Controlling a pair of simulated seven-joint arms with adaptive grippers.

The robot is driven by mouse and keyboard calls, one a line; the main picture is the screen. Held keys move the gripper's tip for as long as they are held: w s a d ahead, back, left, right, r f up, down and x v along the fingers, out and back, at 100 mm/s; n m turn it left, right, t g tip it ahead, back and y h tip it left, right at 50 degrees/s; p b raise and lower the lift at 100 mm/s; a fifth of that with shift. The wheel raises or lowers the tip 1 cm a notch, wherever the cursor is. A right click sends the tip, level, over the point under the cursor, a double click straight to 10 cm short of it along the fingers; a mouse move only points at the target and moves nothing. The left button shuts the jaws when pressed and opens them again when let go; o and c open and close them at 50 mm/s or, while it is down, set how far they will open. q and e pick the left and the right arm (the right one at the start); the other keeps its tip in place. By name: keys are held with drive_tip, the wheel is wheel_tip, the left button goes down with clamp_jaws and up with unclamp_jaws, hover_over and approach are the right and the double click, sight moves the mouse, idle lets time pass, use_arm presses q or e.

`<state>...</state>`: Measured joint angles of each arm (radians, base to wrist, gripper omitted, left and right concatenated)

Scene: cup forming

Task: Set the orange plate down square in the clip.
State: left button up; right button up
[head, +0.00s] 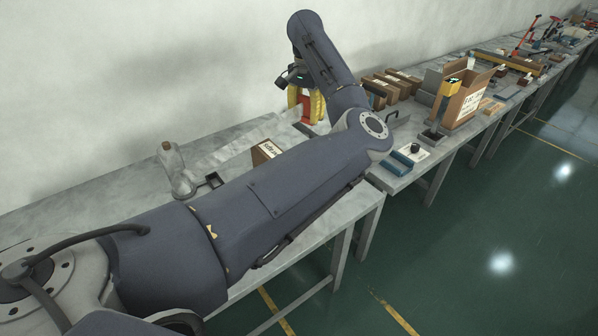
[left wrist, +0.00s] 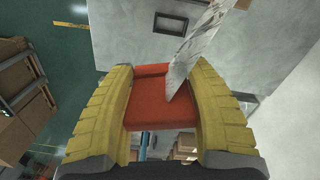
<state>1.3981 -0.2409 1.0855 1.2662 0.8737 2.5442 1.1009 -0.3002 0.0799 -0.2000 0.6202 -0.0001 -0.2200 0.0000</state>
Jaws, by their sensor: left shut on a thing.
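The orange plate (left wrist: 160,98) looks red-orange and sits between the yellow fingers of my left gripper (left wrist: 163,105) in the left wrist view. The gripper is shut on it. In the head view the left gripper (head: 307,106) hangs over the back of the near table, with a red bit of the plate (head: 305,110) between its fingers. A small dark frame (head: 213,181) lies on the table to the left; I cannot tell whether it is the clip. A dark rectangular outline (left wrist: 170,23) also shows in the left wrist view. My right gripper is not in view.
A grey jointed object (head: 177,172) stands beside the dark frame. A small brown box (head: 265,152) is partly hidden by my left arm. Cartons (head: 465,95) and tools crowd the farther table. A mottled grey strip (left wrist: 205,40) overlaps the plate in the wrist view.

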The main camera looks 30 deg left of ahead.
sight(298, 115)
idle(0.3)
use_arm(q)
drive_tip(key=shift+s+a+f+m, duration=0.2)
drive_tip(key=shift+a+f+m, duration=0.4)
drive_tip(key=shift+m, duration=0.15)
drive_tip(key=shift+s+a+f+m, duration=0.15)
drive_tip(key=shift+a+f+m, duration=0.45)
drive_tip(key=shift+m, duration=0.15)
